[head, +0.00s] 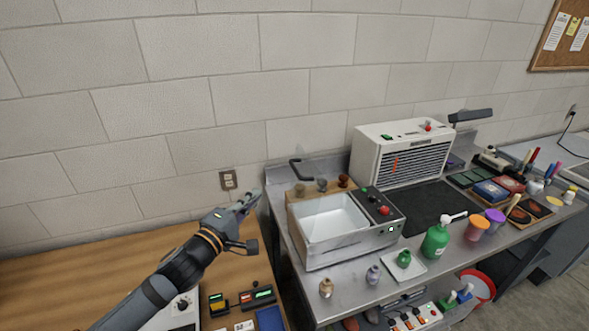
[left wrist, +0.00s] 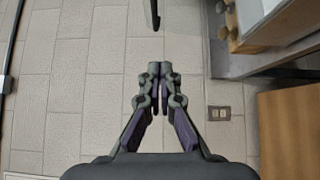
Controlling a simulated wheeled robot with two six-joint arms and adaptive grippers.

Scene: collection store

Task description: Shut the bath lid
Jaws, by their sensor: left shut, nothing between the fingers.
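The bath (head: 345,250) is a pale box on the steel bench, with its white basin open to view and a dark control panel (head: 380,205) on its right side. A dark bent handle (head: 294,170) stands up behind the basin, and a dark bar (left wrist: 154,14) shows at the top of the left wrist view. I cannot clearly make out the lid panel. My left gripper (head: 252,198) is shut and empty, left of the bath and apart from it. Its closed fingers (left wrist: 160,68) also show in the left wrist view. My right gripper is not in view.
Several small knobs or bottles (head: 322,184) stand behind the basin. A white heater-like box (head: 402,155) stands behind right. A green bottle (head: 436,241) and small bottles (head: 326,287) stand near the front. A wooden table (head: 105,265) lies left; a wall socket (head: 228,179) is behind my gripper.

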